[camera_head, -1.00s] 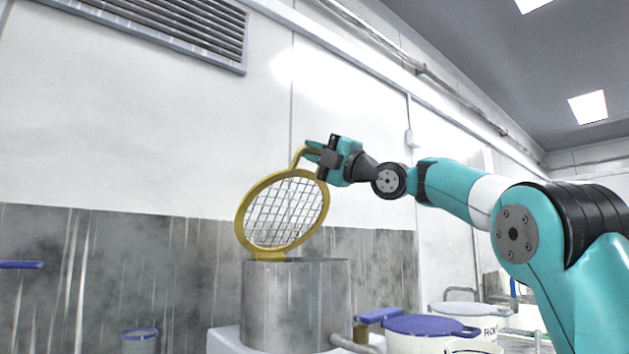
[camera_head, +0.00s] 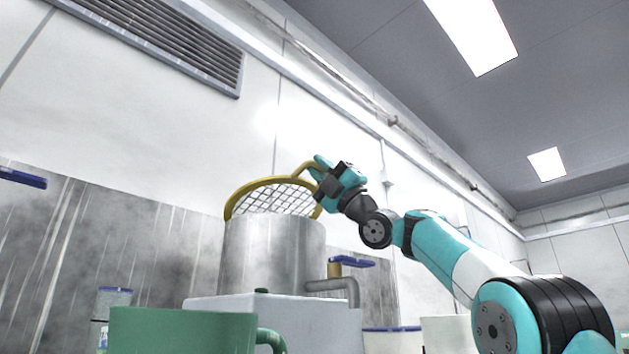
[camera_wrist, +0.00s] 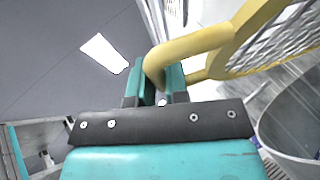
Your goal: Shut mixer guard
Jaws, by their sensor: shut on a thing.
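The mixer guard (camera_head: 277,183) is a round yellow ring with a wire mesh and a yellow handle on its rim. It stands tilted above the steel mixer drum (camera_head: 272,258), its lower part hidden behind the drum's rim. My gripper (camera_head: 314,168) is shut on the guard's handle at the upper right of the ring. In the wrist view the yellow handle passes between the fingers of my gripper (camera_wrist: 161,88), and the guard's mesh (camera_wrist: 272,38) shows at the upper right. The drum's open mouth (camera_wrist: 292,122) lies at the right there.
A green mug-like vessel (camera_head: 185,330) stands in front. White containers (camera_head: 392,340) stand lower right. The wall is behind; the air above is clear.

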